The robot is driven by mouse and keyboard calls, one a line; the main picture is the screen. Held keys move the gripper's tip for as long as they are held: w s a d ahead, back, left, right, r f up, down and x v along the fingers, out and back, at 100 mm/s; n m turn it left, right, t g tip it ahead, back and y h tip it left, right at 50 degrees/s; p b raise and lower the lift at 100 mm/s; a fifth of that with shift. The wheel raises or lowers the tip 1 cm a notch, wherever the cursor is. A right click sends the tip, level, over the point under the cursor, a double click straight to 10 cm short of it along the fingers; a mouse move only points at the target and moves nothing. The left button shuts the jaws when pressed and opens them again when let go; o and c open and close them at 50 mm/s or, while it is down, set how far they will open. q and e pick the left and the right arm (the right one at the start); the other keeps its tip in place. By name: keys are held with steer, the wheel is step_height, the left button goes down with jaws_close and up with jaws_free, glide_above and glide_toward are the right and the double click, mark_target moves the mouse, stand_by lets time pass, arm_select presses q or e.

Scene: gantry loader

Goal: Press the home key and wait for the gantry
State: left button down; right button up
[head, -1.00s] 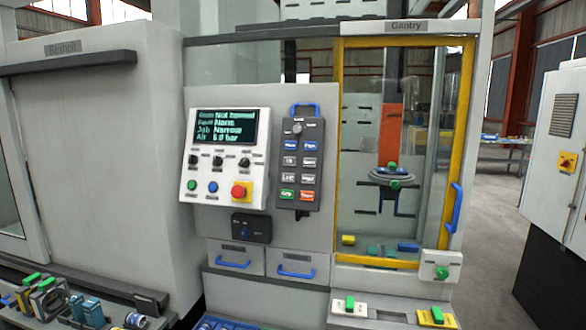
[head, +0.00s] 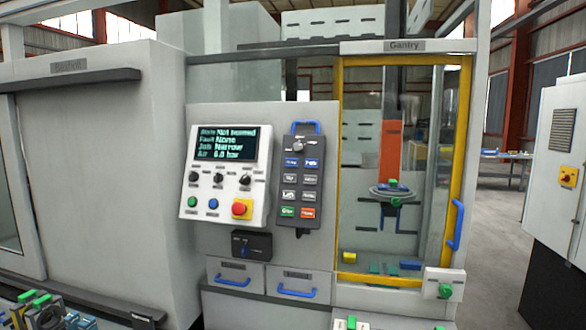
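In the head view the pendant (head: 301,180) hangs upright on the grey front, with a blue handle on top, a rotary knob and rows of keys. Its key labels are too small to read surely; the upper two keys are blue, the bottom ones green and orange. The control panel (head: 222,165) is left of it. Its screen (head: 223,136) reads state "Not homed", fault "None", job "Narrow", air "6.0 bar". The gantry (head: 391,160) shows behind the yellow-framed door (head: 340,170), with an orange column above a round grey plate. Neither gripper is in view.
A red stop button (head: 239,208) sits on the panel. Two drawers with blue handles (head: 291,292) are below. A green button box (head: 444,287) is at the door's lower right. Loose parts (head: 45,311) lie at bottom left. A cabinet (head: 556,170) stands at right.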

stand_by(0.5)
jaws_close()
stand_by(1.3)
